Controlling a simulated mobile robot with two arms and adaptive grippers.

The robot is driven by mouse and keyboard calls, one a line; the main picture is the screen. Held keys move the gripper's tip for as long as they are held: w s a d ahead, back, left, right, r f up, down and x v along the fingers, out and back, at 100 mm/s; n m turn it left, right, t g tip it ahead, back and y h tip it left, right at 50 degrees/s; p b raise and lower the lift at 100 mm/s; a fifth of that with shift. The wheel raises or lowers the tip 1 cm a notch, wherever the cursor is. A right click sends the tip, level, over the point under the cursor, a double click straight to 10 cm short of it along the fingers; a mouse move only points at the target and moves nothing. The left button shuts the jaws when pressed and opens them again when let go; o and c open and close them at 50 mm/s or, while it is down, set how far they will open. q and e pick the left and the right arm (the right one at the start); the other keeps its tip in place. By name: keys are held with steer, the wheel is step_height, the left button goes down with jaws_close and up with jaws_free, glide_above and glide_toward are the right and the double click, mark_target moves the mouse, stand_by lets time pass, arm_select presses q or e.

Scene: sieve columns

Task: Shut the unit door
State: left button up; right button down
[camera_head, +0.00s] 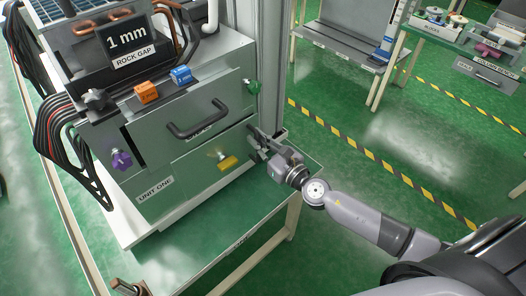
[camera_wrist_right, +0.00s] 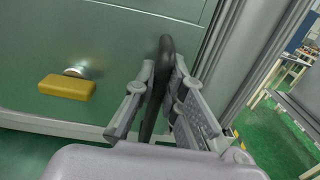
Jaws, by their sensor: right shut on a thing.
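The unit (camera_head: 165,190) is a grey-green cabinet on a bench, with a "UNIT ONE" label at its lower left. Its lower front panel, the door (camera_head: 190,178), carries a yellow knob (camera_head: 227,162); the panel and knob (camera_wrist_right: 68,87) also show in the right wrist view. My right gripper (camera_head: 262,145) is at the right end of this panel. In the wrist view its fingers (camera_wrist_right: 158,100) are shut around an upright black handle (camera_wrist_right: 164,60). I cannot tell whether the door stands slightly ajar. My left gripper is not in view.
Above the door is a panel with a black bar handle (camera_head: 198,120). A purple knob (camera_head: 121,159) and a green knob (camera_head: 253,86) flank it. Orange (camera_head: 146,93) and blue (camera_head: 181,75) blocks sit on top. A grey post (camera_head: 272,60) rises close behind my right gripper.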

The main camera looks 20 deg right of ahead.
steer(key=shift+w+r, duration=0.5)
steer(key=shift+w, duration=0.1)
steer(key=c, duration=2)
jaws_free()
steer(key=o, duration=0.3)
steer(key=shift+a+f, duration=0.1)
steer(key=shift+f, duration=0.2)
steer(key=shift+o, duration=0.2)
